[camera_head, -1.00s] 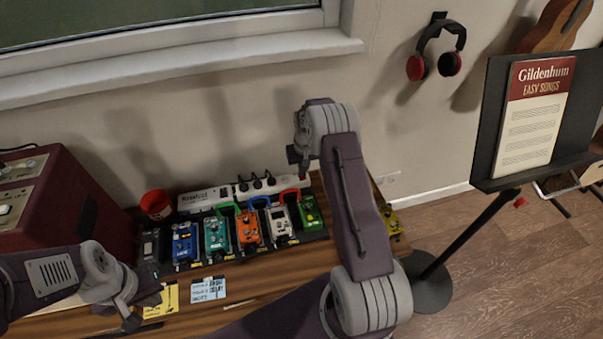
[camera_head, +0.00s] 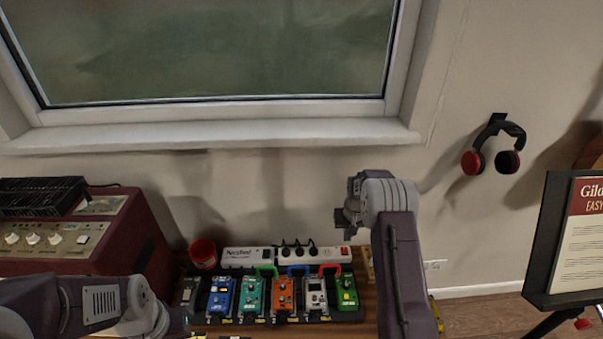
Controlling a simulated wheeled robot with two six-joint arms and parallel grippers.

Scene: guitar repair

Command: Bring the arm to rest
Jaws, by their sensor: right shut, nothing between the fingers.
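My right arm (camera_head: 403,270) rises from the bottom edge, right of centre, and bends at the top. Its gripper (camera_head: 347,224) hangs at the wrist's left side, in front of the wall and above the power strip's right end. It is shut and empty. My left arm (camera_head: 95,303) comes in low from the left.
Several coloured pedals, one blue (camera_head: 221,296), stand on the wooden bench below a white power strip (camera_head: 270,256). A red cup (camera_head: 203,254) and dark red amplifier (camera_head: 130,235) stand left. Headphones (camera_head: 495,150) hang on the wall. A music stand (camera_head: 550,250) is at right.

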